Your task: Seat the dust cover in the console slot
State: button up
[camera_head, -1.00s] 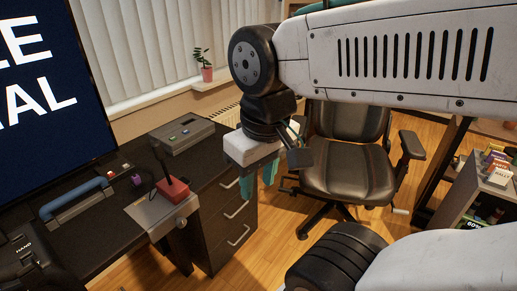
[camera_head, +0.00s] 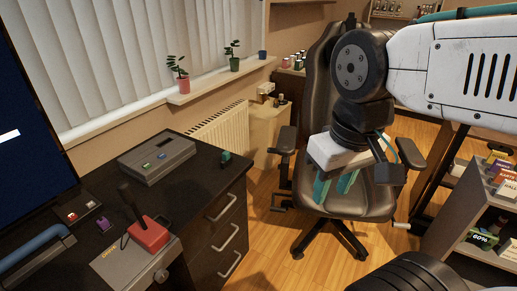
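The grey console (camera_head: 157,158) sits on the dark desk near the window, with a green and a blue button on top. I cannot make out its slot clearly. No part is plainly the dust cover; a small purple piece (camera_head: 103,224) and a small dark green piece (camera_head: 225,158) lie on the desk, and I cannot tell if either is it. My gripper (camera_head: 334,190) has teal fingers pointing down, apart and with nothing seen between them. It hangs in front of the office chair, right of the desk and away from the console.
A red joystick (camera_head: 149,235) on a grey base stands at the desk's front. A blue handle (camera_head: 32,247) and a monitor (camera_head: 30,140) are at left. The office chair (camera_head: 340,110) is behind my gripper. A shelf (camera_head: 470,222) stands at right. Floor shows between desk and chair.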

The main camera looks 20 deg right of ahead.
aim_at(178, 150)
jog(key=z, duration=0.35)
jog(key=i, duration=0.6)
jog(key=u, duration=0.55)
jog(key=i, duration=0.6)
jog(key=u, duration=0.7)
